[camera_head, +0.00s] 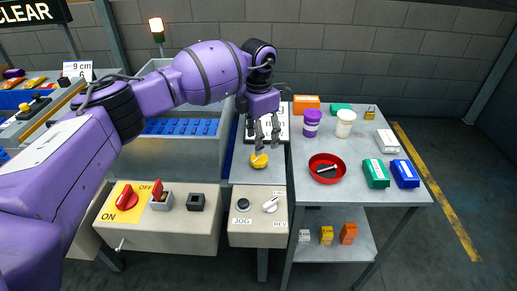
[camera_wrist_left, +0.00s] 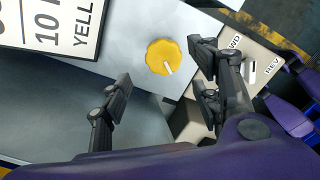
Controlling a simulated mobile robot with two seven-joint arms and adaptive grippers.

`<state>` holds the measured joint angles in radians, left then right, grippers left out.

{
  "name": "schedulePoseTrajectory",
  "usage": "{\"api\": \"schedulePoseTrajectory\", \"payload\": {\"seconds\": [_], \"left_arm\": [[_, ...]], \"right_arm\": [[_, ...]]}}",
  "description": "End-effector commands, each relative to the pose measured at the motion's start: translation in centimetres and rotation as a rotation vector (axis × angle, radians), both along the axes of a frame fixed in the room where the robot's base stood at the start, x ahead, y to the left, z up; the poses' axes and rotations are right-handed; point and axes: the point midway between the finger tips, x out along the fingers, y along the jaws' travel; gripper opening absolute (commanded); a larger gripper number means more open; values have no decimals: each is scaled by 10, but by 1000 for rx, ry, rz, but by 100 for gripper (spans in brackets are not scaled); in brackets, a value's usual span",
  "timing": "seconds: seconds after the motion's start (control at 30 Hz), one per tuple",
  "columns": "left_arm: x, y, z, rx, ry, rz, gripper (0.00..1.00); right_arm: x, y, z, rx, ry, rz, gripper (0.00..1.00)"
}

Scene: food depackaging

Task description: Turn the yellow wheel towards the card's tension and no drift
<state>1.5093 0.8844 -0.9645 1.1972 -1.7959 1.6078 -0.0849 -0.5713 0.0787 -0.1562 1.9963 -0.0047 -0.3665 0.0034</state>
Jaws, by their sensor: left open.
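The yellow wheel (camera_head: 259,162) is a scalloped knob on a grey panel, and it also shows in the left wrist view (camera_wrist_left: 160,52). A white mark on its face points to the lower right in that view. My left gripper (camera_head: 267,143) is open and empty just above and behind the wheel, fingers pointing down. In the left wrist view its fingers (camera_wrist_left: 160,75) stand apart on either side of the wheel, not visibly touching it. The white card (camera_wrist_left: 50,25) reads "10" and "YELL", with the rest cut off. In the head view, my gripper partly covers the card (camera_head: 282,131).
In front of the wheel is a control box with a JOG button (camera_head: 243,216) and a FWD/REV selector (camera_head: 271,204). A red ON/OFF switch (camera_head: 127,201) is at left. The right-hand table (camera_head: 405,195) carries a red bowl (camera_head: 316,175), cups and small boxes.

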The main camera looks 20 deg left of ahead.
Motion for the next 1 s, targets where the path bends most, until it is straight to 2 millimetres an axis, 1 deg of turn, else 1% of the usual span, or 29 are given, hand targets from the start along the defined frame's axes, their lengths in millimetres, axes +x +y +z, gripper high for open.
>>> {"api": "schedulePoseTrajectory", "payload": {"seconds": [0.03,0.13,0.2,0.33,0.47,0.9,1.0], "left_arm": [[1,1,12,1,-3,0,57],[1,0,30,0,-3,-1,57],[1,0,40,0,-3,0,57],[1,0,52,2,-1,0,57],[0,0,55,1,-1,0,57],[0,0,55,0,0,0,57],[0,0,55,0,0,0,57]], "right_arm": [[0,0,0,0,0,0,40],[0,0,0,1,-1,-1,40],[0,0,0,1,-1,-1,40],[0,0,0,1,-1,-1,40],[0,0,0,1,-1,-1,40],[1,0,0,1,-2,-1,40],[4,1,2,1,-8,-1,40]]}}
